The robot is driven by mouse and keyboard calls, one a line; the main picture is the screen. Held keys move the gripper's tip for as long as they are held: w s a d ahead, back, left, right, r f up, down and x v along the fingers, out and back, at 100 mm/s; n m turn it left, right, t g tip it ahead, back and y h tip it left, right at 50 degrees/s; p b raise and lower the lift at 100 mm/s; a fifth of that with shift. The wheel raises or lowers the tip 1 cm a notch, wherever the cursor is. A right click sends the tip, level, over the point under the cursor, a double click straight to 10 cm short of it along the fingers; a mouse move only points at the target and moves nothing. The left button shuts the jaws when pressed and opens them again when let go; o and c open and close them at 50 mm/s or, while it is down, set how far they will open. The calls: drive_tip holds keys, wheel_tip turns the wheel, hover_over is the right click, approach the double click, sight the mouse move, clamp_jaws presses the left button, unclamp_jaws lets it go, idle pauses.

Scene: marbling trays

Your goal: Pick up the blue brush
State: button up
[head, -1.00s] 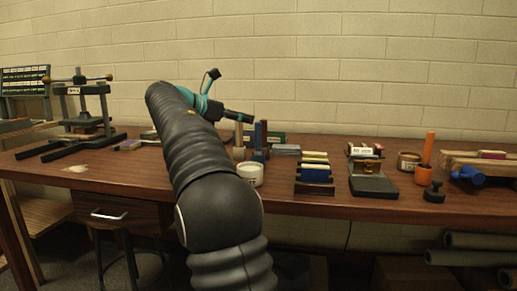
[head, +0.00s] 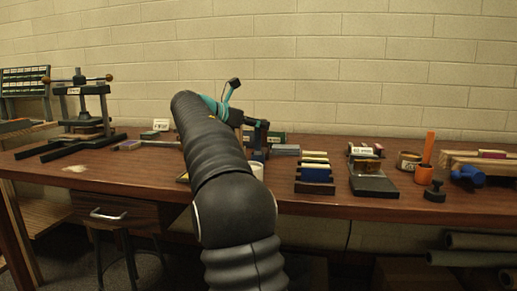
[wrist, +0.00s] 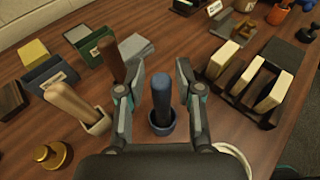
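The blue brush (wrist: 161,98) stands upright in a small dark blue round holder (wrist: 161,127) in the wrist view. My gripper (wrist: 158,78) is open, with one finger on each side of the blue handle. A gap shows between the handle and each finger, so it is not gripped. A tan brush (wrist: 72,104) in a pale holder and a dark brown brush (wrist: 111,60) stand to the left, the brown one close to the left finger. In the head view my arm hides most of this area.
A dark rack with pale-topped blocks (wrist: 250,80) stands right of my gripper. A white tub (wrist: 235,152) is near the lower right, partly hidden. A brass weight (wrist: 53,155) is at lower left. A press (head: 80,110) stands on the left of the table (head: 330,203).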

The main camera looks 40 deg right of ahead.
clamp_jaws()
drive_tip(key=shift+r, duration=0.15)
